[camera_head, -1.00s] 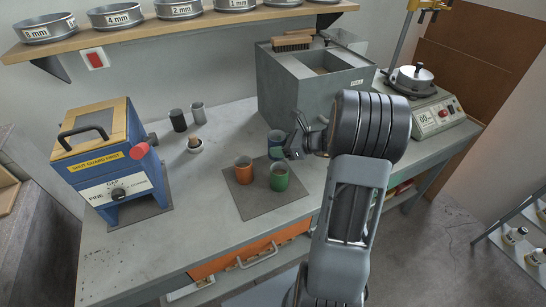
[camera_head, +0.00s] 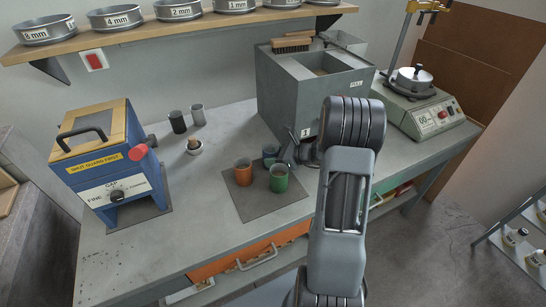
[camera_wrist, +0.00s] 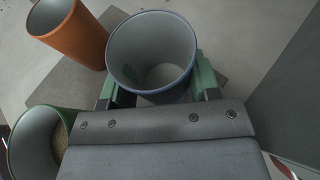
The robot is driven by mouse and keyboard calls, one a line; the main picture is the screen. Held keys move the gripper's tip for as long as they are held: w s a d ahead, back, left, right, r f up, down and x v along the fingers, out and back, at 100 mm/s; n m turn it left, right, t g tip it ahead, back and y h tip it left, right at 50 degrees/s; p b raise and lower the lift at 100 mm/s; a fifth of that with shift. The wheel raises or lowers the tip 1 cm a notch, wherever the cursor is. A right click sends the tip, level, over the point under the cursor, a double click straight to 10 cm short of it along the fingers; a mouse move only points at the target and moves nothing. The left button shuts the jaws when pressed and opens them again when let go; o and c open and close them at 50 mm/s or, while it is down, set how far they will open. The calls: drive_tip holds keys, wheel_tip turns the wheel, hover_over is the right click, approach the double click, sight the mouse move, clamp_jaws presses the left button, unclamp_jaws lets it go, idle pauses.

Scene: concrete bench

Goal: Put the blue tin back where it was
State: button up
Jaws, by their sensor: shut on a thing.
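My gripper (camera_head: 284,153) is shut on the blue tin (camera_head: 269,153), with its green-padded fingers on either side of the tin. In the wrist view the blue tin (camera_wrist: 151,48) shows its open mouth and looks empty. The orange tin (camera_head: 243,172) stands on the grey mat (camera_head: 262,208), left of the blue tin. The green tin (camera_head: 279,177) stands on the mat in front of it and holds something brown, seen in the wrist view (camera_wrist: 38,142). The blue tin's base is hidden, so I cannot tell whether it touches the mat.
A large grey box (camera_head: 310,90) stands close behind my gripper. A blue machine (camera_head: 110,165) is at the far left. The mat's front part is clear.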

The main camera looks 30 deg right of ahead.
drive_tip(key=shift+f, duration=0.1)
drive_tip(key=shift+f, duration=0.15)
drive_tip(key=o, duration=1.1)
drive_tip(key=shift+c, duration=0.2)
